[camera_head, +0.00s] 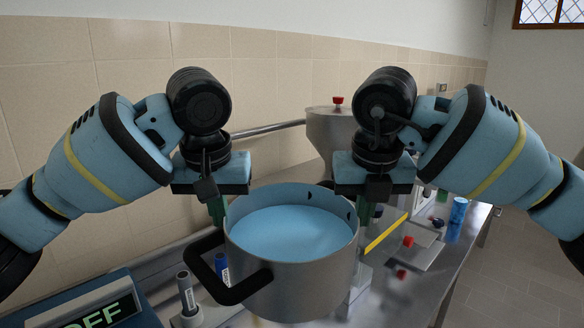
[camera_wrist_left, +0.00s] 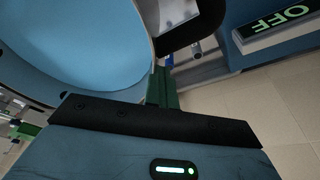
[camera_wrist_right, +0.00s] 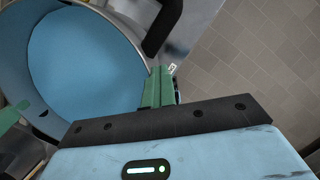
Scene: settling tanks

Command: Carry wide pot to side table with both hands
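The wide pot (camera_head: 300,272) is steel with a blue inside and a black loop handle at its front left. It is upright at the centre of the head view and seems to be above the bench. My left gripper (camera_head: 217,208) is at the pot's left rim, its green fingers (camera_wrist_left: 161,88) closed together on the wall. My right gripper (camera_head: 364,210) is at the right rim, its green fingers (camera_wrist_right: 158,88) closed the same way. The fingertips are partly hidden by the pot and grippers. I cannot pick out the side table.
A steel bench (camera_head: 405,290) runs along the tiled wall. A hopper with a red knob (camera_head: 325,130) stands behind the pot. A blue can (camera_head: 458,210) and small red-capped items lie to the right. A box reading OFF (camera_head: 100,310) and marker-like tubes (camera_head: 187,292) are at front left. Floor is clear at right.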

